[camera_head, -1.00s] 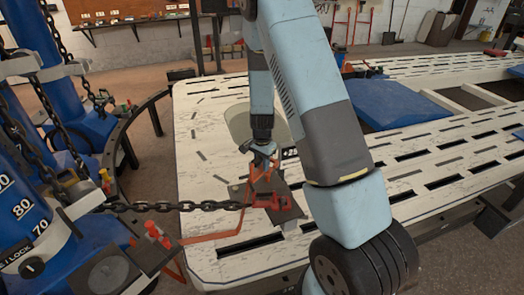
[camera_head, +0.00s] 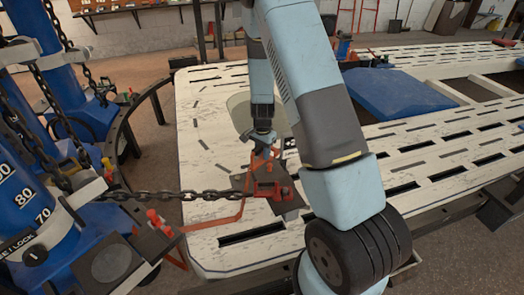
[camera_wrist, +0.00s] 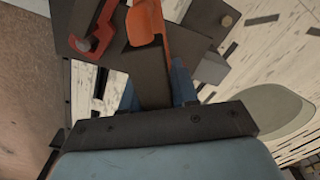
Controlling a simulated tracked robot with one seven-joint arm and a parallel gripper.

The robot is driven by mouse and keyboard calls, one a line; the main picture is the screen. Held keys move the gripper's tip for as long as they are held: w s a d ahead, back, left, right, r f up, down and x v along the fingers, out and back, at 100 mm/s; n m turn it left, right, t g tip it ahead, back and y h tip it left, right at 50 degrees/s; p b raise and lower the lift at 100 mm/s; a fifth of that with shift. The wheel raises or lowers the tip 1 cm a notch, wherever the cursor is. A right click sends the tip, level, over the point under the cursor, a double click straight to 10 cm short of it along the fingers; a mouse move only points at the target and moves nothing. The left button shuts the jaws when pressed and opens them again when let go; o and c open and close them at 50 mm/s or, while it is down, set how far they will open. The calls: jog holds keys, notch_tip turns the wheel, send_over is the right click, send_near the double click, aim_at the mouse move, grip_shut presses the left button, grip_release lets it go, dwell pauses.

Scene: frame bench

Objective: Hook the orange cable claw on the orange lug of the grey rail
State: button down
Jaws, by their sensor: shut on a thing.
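My gripper (camera_head: 263,146) hangs over the near left end of the slotted white bench. It is shut on an orange piece, which I take to be the cable claw (camera_wrist: 146,22); this shows at the fingertips in the wrist view. A thin orange cable (camera_head: 243,205) runs from near the gripper down to the left. Just below the gripper, a red-orange clamp-like part (camera_head: 268,190) sits on a dark plate; it also shows at the upper left of the wrist view (camera_wrist: 94,30). I cannot clearly pick out the grey rail or its orange lug.
A dark chain (camera_head: 165,195) runs from the blue posts (camera_head: 25,205) at left to the dark plate. The slotted bench (camera_head: 200,120) stretches away right, with a blue panel (camera_head: 400,98) on it. My arm hides part of the bench.

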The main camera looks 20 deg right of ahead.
jog(key=shift+f, duration=4.55)
jog(key=c, duration=0.8)
grip_release()
notch_tip(320, 180, up, 14)
jog(key=shift+f, duration=0.2)
